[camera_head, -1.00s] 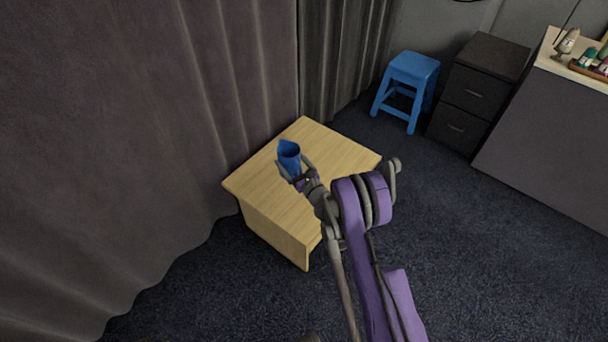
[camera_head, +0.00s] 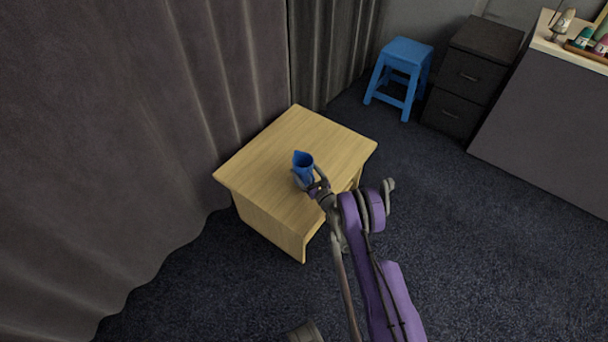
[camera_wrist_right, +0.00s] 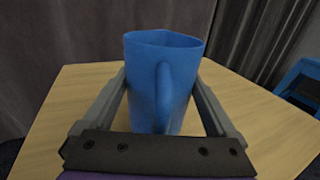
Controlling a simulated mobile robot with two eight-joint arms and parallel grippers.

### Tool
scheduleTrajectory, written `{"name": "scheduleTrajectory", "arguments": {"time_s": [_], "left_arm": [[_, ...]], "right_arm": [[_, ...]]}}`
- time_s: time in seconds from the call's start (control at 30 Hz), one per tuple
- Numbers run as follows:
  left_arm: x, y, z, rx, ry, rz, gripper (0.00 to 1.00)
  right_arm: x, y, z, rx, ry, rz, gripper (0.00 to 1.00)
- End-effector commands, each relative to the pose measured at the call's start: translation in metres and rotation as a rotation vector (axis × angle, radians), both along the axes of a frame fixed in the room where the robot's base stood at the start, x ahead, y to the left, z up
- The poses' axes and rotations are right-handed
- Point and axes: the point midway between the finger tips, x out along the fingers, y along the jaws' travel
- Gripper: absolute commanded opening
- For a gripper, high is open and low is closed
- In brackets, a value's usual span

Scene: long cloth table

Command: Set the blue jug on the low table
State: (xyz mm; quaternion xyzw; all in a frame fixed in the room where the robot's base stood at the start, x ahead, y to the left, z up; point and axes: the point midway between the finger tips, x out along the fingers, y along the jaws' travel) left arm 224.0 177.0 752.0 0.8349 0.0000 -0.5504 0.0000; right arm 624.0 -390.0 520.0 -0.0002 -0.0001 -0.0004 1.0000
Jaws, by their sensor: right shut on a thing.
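The blue jug (camera_head: 302,164) is upright over the middle of the low wooden table (camera_head: 262,165). My right gripper (camera_head: 308,183) is shut on the jug. In the right wrist view the jug (camera_wrist_right: 150,85) stands between the two fingers (camera_wrist_right: 160,110), with its handle facing my wrist and the table top (camera_wrist_right: 60,125) around it. I cannot tell whether the jug's base touches the table, as the gripper hides it. My left gripper is not in view.
Grey curtains (camera_head: 130,120) hang close behind and left of the table. A blue stool (camera_head: 402,65), a dark drawer cabinet (camera_head: 470,75) and a counter with small items (camera_head: 545,110) stand at the upper right. The carpet to the right is clear.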

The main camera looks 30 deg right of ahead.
Motion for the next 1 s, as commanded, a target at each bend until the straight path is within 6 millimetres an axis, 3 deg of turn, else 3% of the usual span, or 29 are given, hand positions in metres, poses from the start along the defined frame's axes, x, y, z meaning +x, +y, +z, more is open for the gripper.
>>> {"name": "scheduleTrajectory", "arguments": {"time_s": [0.17,0.57,0.6,0.63,1.0], "left_arm": [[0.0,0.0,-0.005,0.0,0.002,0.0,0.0],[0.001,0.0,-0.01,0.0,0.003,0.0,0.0],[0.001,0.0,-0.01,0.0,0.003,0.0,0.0],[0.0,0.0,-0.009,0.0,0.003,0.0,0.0],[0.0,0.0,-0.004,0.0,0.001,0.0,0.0]], "right_arm": [[0.0,0.0,-0.025,0.001,0.0,0.0,0.13],[0.0,0.0,-0.029,0.0,0.0,0.0,0.13],[0.0,0.0,-0.029,0.0,0.0,0.0,0.96],[0.0,0.0,-0.029,0.0,0.0,0.0,1.0],[0.0,0.0,-0.024,0.0,0.0,0.0,1.0]]}}
